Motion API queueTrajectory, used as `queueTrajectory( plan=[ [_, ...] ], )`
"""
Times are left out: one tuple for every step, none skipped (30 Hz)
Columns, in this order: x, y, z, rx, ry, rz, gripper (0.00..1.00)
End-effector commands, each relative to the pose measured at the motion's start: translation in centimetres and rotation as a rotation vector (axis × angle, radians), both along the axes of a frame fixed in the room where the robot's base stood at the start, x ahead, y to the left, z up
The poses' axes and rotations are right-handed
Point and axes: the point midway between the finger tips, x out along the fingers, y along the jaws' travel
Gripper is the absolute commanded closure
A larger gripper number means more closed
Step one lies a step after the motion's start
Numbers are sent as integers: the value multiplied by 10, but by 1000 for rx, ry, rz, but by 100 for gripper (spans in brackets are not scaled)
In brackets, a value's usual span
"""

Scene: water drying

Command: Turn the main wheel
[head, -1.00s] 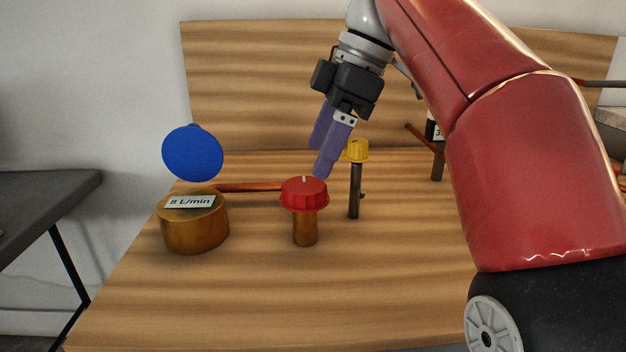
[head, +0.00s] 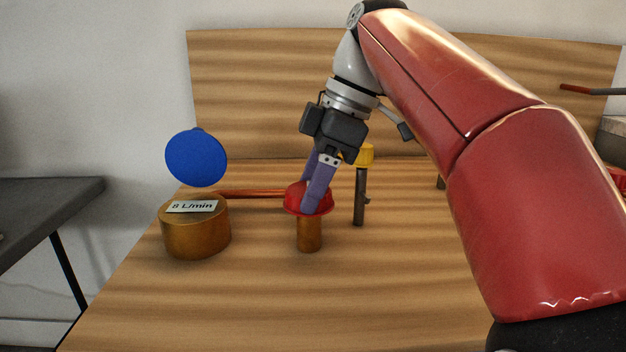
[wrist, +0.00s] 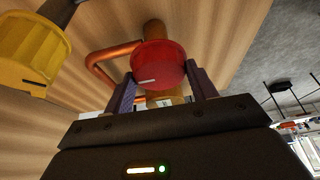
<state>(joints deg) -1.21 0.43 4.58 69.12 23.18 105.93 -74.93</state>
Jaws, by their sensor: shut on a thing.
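The main wheel is a red knob (head: 294,199) on a short brass stem (head: 309,233) that stands on the wooden bench. My gripper (head: 308,194) reaches down onto it, with one purple finger on the near right side and the other behind. In the wrist view the red wheel (wrist: 160,66) sits between the two fingers (wrist: 162,88), which are shut on it. A white mark shows on top of the wheel, towards the left in the wrist view. Part of the wheel is hidden by the near finger in the head view.
A brass meter (head: 195,232) labelled "8 L/min" with a raised blue lid (head: 196,158) stands left of the wheel. A yellow knob (head: 365,154) on a dark stem stands close on the right. A copper pipe (head: 250,194) runs behind. The front of the bench (head: 250,310) is clear.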

Motion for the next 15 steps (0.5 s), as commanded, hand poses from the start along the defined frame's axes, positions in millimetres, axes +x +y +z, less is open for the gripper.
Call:
queueTrajectory(
  plan=[
    [0, 0, 0, 0, 0, 0, 66],
    [0, 0, 0, 0, 0, 0, 66],
    [0, 0, 0, 0, 0, -1, 66],
    [0, 0, 0, 0, 0, -2, 66],
    [0, 0, 0, 0, 1, -4, 66],
    [0, 0, 0, 0, 0, -9, 66],
    [0, 0, 0, 0, 1, -13, 66],
    [0, 0, 0, 0, 0, -19, 66],
    [-1, 0, 0, 0, 1, -30, 66],
    [-1, 0, 0, 0, 1, -40, 66],
    [-1, 0, 0, 0, 1, -49, 66],
    [-1, 0, 1, 0, 0, -68, 66],
    [-1, 0, 1, 1, 0, -83, 66],
    [-2, 0, 1, 1, -1, -100, 66],
    [-2, 0, 1, 0, 1, -125, 66]
  ],
)
